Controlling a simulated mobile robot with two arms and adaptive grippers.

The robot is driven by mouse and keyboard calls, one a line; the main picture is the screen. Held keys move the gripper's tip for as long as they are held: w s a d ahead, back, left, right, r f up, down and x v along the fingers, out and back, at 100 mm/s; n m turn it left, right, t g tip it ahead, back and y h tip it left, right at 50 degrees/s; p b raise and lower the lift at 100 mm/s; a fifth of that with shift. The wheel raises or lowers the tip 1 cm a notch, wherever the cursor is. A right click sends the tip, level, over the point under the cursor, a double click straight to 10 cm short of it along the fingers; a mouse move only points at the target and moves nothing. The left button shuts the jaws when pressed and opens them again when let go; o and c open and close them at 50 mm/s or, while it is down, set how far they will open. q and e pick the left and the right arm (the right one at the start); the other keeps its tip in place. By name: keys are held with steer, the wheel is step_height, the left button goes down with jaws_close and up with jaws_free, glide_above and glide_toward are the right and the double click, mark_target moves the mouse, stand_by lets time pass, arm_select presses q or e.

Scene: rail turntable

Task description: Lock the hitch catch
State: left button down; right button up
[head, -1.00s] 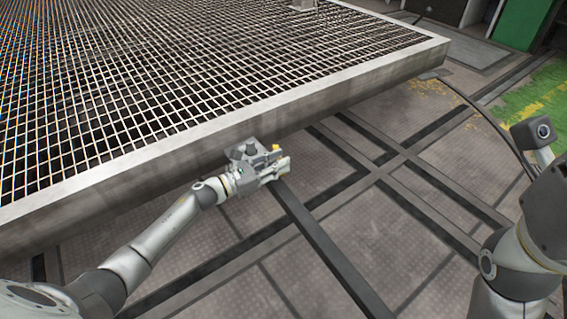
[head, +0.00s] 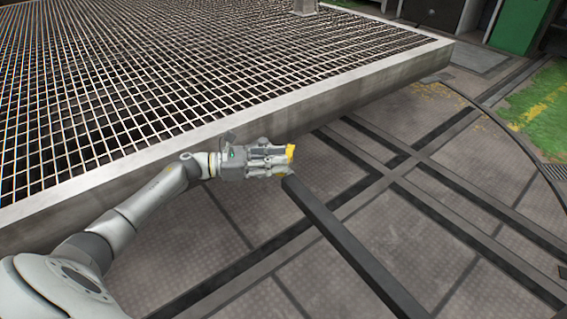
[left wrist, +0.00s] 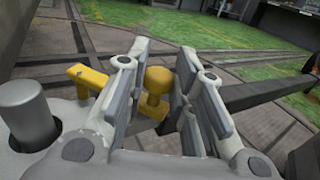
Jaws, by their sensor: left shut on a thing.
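The yellow hitch catch (head: 290,152) shows at the tip of my left gripper (head: 279,161), beside the near side of the grated platform. In the left wrist view its rounded yellow knob (left wrist: 160,82) sits between the two fingers of my left gripper (left wrist: 153,95), which is shut on it. A yellow bar (left wrist: 90,78) shows to the left, partly hidden behind a finger. A dark beam (head: 345,240) runs from just past the gripper to the lower right. My right gripper is out of view.
The large grated platform (head: 385,82) fills the upper left, its raised metal edge close to my left arm. The floor (head: 330,175) to the right is open, with dark rails (head: 480,220) crossing it. A green floor patch (head: 540,100) lies at the far right.

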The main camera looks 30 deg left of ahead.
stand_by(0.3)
arm_select(q)
steer(key=c, duration=1.3)
jaws_free()
steer(key=v, duration=0.7)
steer(key=shift+s+a, duration=0.15)
steer(key=shift+a, duration=0.05)
